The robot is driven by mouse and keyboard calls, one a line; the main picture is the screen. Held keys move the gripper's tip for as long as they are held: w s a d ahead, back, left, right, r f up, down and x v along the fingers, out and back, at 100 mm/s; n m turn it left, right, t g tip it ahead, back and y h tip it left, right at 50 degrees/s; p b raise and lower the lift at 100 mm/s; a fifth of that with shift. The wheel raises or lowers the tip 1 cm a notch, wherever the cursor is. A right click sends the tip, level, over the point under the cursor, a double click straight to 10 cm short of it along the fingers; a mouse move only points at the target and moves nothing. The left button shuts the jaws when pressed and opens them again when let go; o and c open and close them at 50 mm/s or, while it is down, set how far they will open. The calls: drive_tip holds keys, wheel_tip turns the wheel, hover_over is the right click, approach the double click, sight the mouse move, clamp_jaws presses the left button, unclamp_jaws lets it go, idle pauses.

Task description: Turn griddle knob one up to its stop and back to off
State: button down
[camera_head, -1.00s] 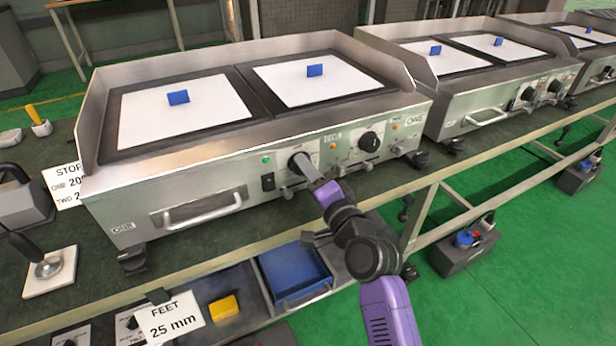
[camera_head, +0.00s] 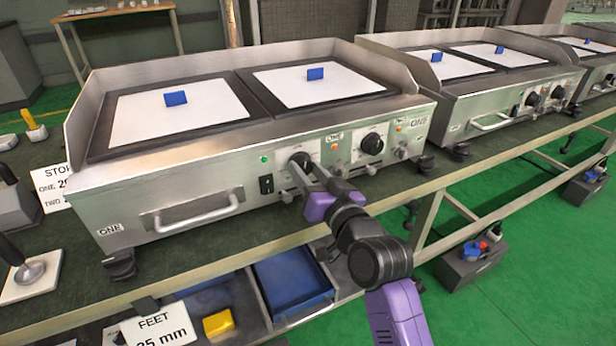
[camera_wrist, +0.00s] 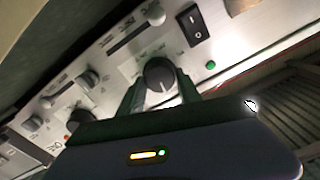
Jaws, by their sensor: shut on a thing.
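The near griddle (camera_head: 165,187), marked ONE, has two dark round knobs on its steel front panel. My gripper (camera_head: 305,176) is shut on the left knob (camera_head: 299,159), one finger on each side. In the wrist view the gripped knob (camera_wrist: 160,74) sits between my two fingers (camera_wrist: 160,94) and shows a pale line on its face. Its dial marks are partly hidden and too small to read. The right knob (camera_head: 372,144) is free; it also shows in the wrist view (camera_wrist: 80,119).
A black rocker switch (camera_head: 266,184) and a green lamp (camera_head: 264,160) are left of the gripped knob. A drawer handle (camera_head: 200,213) sticks out further left. A second griddle (camera_head: 470,115) stands to the right. A blue bin (camera_head: 292,283) is on the shelf below.

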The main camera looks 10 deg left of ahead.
drive_tip(key=shift+f+n, duration=0.15)
drive_tip(key=shift+n, duration=0.45)
drive_tip(key=c, duration=0.8)
unclamp_jaws()
drive_tip(key=shift+p+v, duration=0.6)
drive_tip(key=shift+v, duration=3.3)
